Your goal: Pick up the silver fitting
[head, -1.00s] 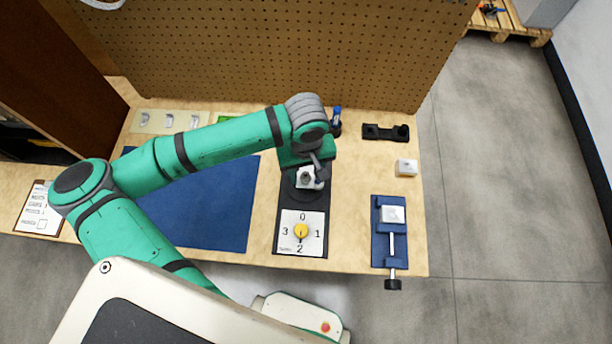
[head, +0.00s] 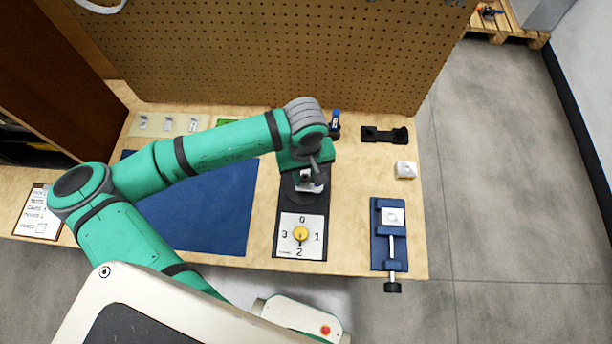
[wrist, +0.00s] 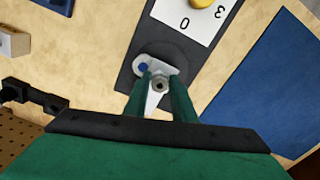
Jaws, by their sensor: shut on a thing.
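In the head view my gripper (head: 314,178) is above that base, and the fitting is largely hidden by my wrist.
A yellow knob (head: 300,233) on a numbered white plate is in front. A blue vise (head: 389,252) holding a pale block, a white block (head: 405,170) and a black bracket (head: 384,135) stand to the right. A blue mat (head: 205,215) lies left. A pegboard (head: 270,50) closes the back.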

